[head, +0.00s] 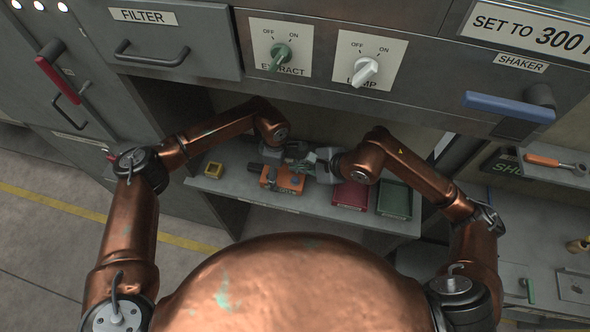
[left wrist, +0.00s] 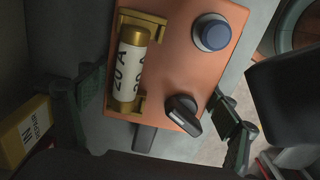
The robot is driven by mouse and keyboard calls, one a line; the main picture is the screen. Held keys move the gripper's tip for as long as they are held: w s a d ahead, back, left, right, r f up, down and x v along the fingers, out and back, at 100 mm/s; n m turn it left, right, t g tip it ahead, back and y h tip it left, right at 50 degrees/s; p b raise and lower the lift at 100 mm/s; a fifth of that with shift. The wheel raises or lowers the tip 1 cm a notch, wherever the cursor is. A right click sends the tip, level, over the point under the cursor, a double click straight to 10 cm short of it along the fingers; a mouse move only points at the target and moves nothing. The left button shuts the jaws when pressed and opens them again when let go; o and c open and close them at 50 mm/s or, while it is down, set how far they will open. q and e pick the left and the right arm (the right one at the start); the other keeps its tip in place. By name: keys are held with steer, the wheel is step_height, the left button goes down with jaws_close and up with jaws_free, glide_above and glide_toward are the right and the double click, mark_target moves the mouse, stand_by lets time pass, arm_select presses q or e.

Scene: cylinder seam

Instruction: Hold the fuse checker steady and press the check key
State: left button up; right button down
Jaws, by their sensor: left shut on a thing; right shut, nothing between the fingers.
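The fuse checker, an orange box (head: 285,182), sits on the grey shelf below the panel. In the left wrist view its orange face (left wrist: 180,60) carries a fuse marked 20 A (left wrist: 130,68) in brass clips, a blue round button (left wrist: 211,33) and a black lever (left wrist: 183,112). My left gripper (head: 278,172) is shut on the checker, with one finger on each side of it; in the left wrist view the fingers (left wrist: 160,95) flank the box. My right gripper (head: 312,162) is shut and empty, close to the right side of the checker. Its exact gap to the button is unclear.
A red bin (head: 350,195) and a green bin (head: 395,199) stand to the right. The shelf's front edge (head: 310,212) is near. The panel with knobs and a blue handle (head: 510,107) overhangs above.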

arm_select(q)
steer(key=o, duration=1.5)
steer(key=shift+c, duration=0.2)
